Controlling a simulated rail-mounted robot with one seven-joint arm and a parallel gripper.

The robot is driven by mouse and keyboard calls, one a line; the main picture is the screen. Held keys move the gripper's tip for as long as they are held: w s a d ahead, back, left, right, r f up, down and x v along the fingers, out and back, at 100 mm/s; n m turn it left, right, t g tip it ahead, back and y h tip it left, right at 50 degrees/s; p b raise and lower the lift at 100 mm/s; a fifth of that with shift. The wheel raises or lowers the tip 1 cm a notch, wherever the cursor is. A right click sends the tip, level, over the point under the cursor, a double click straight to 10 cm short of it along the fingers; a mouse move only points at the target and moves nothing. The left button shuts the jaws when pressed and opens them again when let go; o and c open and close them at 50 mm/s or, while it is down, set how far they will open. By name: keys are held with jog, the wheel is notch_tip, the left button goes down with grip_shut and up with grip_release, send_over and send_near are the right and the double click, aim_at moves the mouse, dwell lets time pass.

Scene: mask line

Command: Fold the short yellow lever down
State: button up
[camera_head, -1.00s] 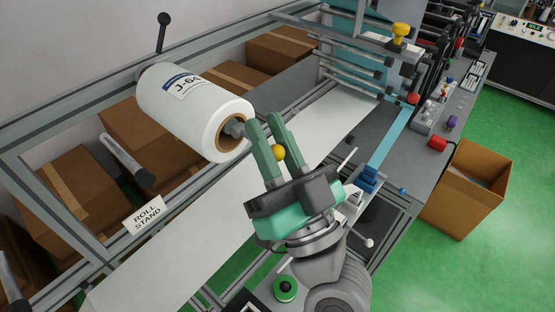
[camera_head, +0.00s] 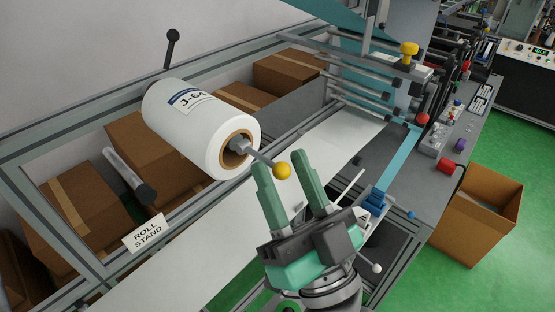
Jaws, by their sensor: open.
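The short lever is a thin grey rod with a yellow ball (camera_head: 282,171) on its end. It sticks out to the right and slightly down from the shaft in the core of the white roll (camera_head: 195,125). My gripper (camera_head: 283,165) is open, its two green fingers pointing up the picture. The ball shows in the gap near the fingertips, closer to the left finger. I cannot tell whether it touches that finger. Nothing is held.
A black-knobbed lever (camera_head: 172,37) stands behind the roll. A sheet of white web (camera_head: 335,140) runs beneath toward the rollers. Another yellow knob (camera_head: 409,49) sits on the machine at the upper right. An open cardboard box (camera_head: 475,222) stands on the green floor.

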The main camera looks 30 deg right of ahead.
jog(key=b+v, duration=0.1)
jog(key=v, duration=0.4)
dwell(0.3)
jog(key=w+a+f+n+g, duration=0.1)
jog(key=w+a+f+g, duration=0.3)
jog(key=w+a, duration=0.3)
jog(key=w+a+f+n+g, duration=0.25)
jog(key=w+a+g, duration=0.2)
jog(key=a, duration=0.35)
jog(key=s+r+t, duration=0.4)
jog(key=s+r, duration=0.1)
jog(key=r, duration=0.5)
jog(key=s+r+t, duration=0.4)
jog(key=s+r, duration=0.1)
jog(key=r, duration=0.4)
notch_tip(320, 180, up, 28)
jog(key=p, duration=2.7)
jog(key=shift+w+m, duration=0.15)
jog(key=shift+m, duration=0.3)
